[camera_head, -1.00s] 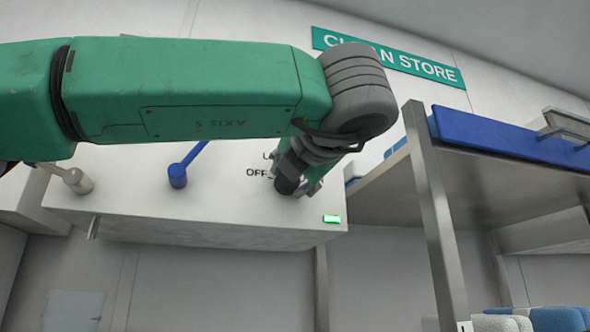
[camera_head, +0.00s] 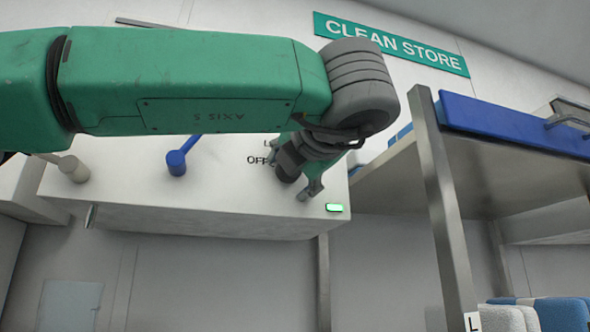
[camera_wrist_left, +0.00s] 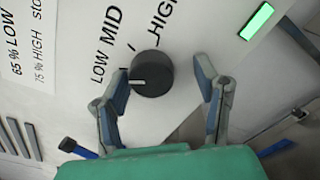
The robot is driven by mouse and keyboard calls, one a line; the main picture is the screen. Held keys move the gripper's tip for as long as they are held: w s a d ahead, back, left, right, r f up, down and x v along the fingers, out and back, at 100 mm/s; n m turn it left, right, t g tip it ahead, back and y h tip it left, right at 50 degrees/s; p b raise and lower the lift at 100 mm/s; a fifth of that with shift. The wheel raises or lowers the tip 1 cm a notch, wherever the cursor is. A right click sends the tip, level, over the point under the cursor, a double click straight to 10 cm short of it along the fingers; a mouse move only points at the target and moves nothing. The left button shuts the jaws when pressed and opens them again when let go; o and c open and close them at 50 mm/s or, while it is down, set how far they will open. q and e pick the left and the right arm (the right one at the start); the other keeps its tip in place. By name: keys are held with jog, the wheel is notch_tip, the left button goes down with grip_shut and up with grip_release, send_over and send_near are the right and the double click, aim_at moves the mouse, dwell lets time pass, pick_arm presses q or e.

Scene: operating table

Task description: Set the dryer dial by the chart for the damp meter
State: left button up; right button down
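The dryer dial is a round black knob (camera_wrist_left: 152,74) with a white pointer mark on its left side, pointing left and slightly down. LOW, MID and HIGH are printed around it; OFF shows in the head view beside my gripper. My left gripper (camera_wrist_left: 161,67) is open, its fingers on either side of the dial; whether they touch it is unclear. In the head view the left gripper (camera_head: 300,185) hides the dial. A chart (camera_wrist_left: 28,45) at the left edge reads 65 % LOW and 75 % HIGH, partly cut off. I cannot identify the damp meter. My right gripper is out of view.
A lit green indicator (camera_head: 334,208) is at the panel's lower right corner. A metal-posted shelf (camera_head: 442,200) stands close on the right, under a CLEAN STORE sign (camera_head: 394,44).

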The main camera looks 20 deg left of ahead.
pick_arm(q)
jog(key=v, duration=1.2)
jog(key=shift+s, duration=0.25)
dwell(0.3)
